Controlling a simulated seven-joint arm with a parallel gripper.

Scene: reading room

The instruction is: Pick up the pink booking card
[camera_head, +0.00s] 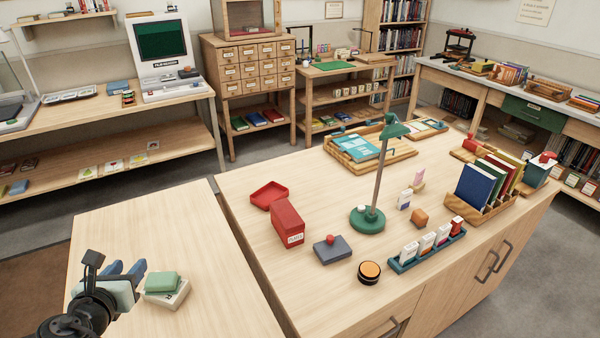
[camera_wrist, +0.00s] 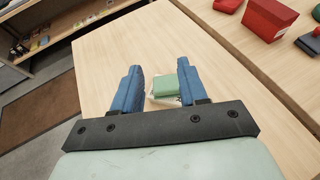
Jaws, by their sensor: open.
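A small pale pink card (camera_head: 418,177) stands on the large table behind the green lamp, in the head view. It is small in the picture, and I cannot read it or be sure it is the booking card. It does not show in the wrist view. My gripper (camera_head: 126,268) is over the left table, far to the left of the card. In the wrist view its two blue fingers (camera_wrist: 160,72) are apart with nothing held between them.
A green block (camera_head: 162,281) lies on a white box (camera_head: 168,297) near my fingers. The green lamp (camera_head: 368,218), red box (camera_head: 287,221), teal card rack (camera_head: 427,248) and book holder (camera_head: 480,212) stand on the large table.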

